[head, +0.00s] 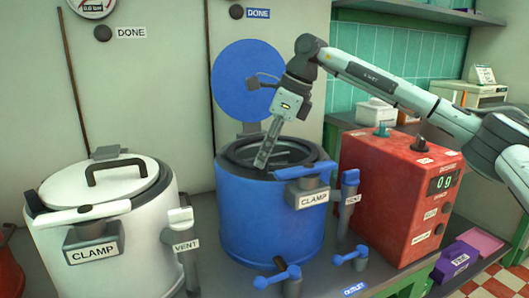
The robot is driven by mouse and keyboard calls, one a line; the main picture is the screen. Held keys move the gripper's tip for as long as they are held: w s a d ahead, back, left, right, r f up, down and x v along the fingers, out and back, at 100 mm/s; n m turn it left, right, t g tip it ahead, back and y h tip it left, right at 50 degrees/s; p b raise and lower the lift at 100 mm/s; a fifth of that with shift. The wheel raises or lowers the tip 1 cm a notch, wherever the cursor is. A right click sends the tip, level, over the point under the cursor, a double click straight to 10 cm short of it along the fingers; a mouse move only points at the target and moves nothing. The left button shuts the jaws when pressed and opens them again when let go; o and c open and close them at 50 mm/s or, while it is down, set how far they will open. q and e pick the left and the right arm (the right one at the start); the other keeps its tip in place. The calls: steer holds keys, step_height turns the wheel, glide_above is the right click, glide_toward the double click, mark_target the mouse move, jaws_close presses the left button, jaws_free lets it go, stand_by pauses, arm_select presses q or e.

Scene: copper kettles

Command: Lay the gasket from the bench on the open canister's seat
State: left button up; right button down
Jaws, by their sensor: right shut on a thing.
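The open canister (262,222) is blue and stands on the bench, its round blue lid (240,78) raised upright behind it. Its mouth has a dark rim (228,160), and the seat inside is partly hidden by my gripper. My right gripper (264,158) reaches down from the upper right, its fingertips at the mouth. It is shut on the gasket, which I cannot clearly tell apart from the dark rings of the mouth. I cannot tell whether the gasket touches the seat. My left gripper is not in view.
A white canister (130,235) with its lid on stands at left. A red box (395,195) with a "0 g" display is close at right. Blue valve handles (280,274) and a clamp (308,190) stick out in front. Purple and pink bins (456,258) sit lower right.

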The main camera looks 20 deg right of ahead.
steer(key=shift+f, duration=0.3)
stand_by(0.5)
steer(key=c, duration=1.4)
jaws_free()
steer(key=v, duration=1.2)
steer(key=shift+f, duration=0.1)
